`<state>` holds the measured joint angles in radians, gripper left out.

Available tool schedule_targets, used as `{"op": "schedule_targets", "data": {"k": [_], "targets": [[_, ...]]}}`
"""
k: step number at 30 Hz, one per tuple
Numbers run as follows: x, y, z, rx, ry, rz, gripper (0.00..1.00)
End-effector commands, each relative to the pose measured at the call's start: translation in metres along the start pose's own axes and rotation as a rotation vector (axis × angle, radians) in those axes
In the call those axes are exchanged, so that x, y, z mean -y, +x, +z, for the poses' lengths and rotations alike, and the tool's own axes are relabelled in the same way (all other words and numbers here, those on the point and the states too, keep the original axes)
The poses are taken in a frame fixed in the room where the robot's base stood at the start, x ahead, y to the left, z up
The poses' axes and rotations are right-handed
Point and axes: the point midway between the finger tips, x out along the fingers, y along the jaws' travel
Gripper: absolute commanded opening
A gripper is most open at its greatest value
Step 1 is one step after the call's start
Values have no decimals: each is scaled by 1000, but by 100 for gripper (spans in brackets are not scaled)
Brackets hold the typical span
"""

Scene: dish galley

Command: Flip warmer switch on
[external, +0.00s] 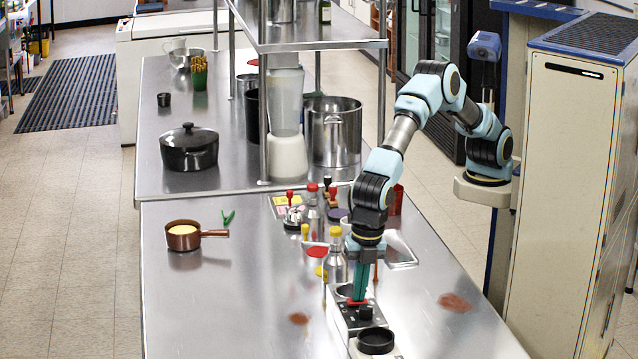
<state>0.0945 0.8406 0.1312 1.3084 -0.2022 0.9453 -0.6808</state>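The warmer appears to be the low white and grey unit (345,322) with a dark top panel at the front of the steel counter. A small red part (358,302), possibly its switch, shows on the panel right at my fingertips. Black round parts show in front of it. My gripper (361,298) points straight down with its teal fingers at the panel, touching or very close to it. I cannot tell whether the fingers are apart or together, or which way the switch is set.
A silver bottle with a yellow cap (336,262) stands just behind the warmer. A crowded tray (402,262) with bottles and a red cup (396,200) lies behind. A brown saucepan (184,236) and black pot (189,148) stand left. The counter's front left is clear.

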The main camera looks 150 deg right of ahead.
Motion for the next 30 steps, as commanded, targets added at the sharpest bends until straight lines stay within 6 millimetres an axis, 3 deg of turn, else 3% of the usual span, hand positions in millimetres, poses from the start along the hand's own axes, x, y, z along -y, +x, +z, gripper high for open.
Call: {"op": "schedule_targets", "data": {"k": [14, 23, 30], "targets": [[1, -9, -1, -3, 0, 3, 0], [3, -50, -1, -4, -1, 5, 0], [6, -95, -1, -5, 0, 6, 0]]}}
